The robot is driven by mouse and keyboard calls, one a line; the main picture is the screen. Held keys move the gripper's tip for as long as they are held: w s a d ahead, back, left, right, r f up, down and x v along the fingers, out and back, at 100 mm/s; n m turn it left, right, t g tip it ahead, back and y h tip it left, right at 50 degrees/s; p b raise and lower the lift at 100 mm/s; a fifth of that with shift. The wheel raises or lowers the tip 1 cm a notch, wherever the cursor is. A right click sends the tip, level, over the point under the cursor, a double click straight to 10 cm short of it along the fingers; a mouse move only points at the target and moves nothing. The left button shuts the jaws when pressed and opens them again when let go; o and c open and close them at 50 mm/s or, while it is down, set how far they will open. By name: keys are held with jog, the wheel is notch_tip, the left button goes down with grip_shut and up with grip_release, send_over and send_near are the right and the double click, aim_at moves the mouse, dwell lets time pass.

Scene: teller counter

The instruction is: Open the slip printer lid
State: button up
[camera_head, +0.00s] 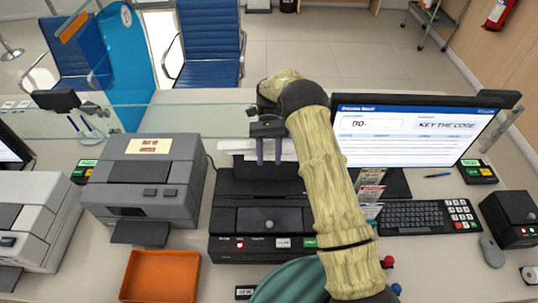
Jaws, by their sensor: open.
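A black printer (228,213) stands on the counter in the middle of the picture. Its dark top panel (262,187) looks flat and closed, though my arm covers its right part. I cannot read a label that names it the slip printer. White paper or a pale strip (235,145) shows at its back. My gripper (269,158) points down over the back of this printer, with its two fingers apart and nothing between them. I cannot tell whether the fingertips touch the printer.
A grey printer (180,205) with a yellow sign (149,146) stands to the left. An orange tray (160,276) is in front of it. A monitor (415,135), keyboard (415,217) and mouse (492,252) are to the right. A glass screen (215,113) runs behind.

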jog(key=shift+w+r, duration=0.25)
jog(key=shift+w, duration=0.05)
jog(key=shift+r, duration=0.1)
dwell(0.3)
jog(key=s+d+r+n+t, duration=0.2)
jog(key=s+d+r+t, duration=0.2)
jog(key=s+d+t, duration=0.2)
jog(key=s+d+r+n+t, duration=0.2)
jog(key=s+d+r+t, duration=0.3)
jog(key=s, duration=0.6)
jog(key=d+t, duration=0.2)
jog(key=t, duration=0.1)
jog(key=shift+d+n, duration=0.25)
jog(key=shift+n, duration=0.15)
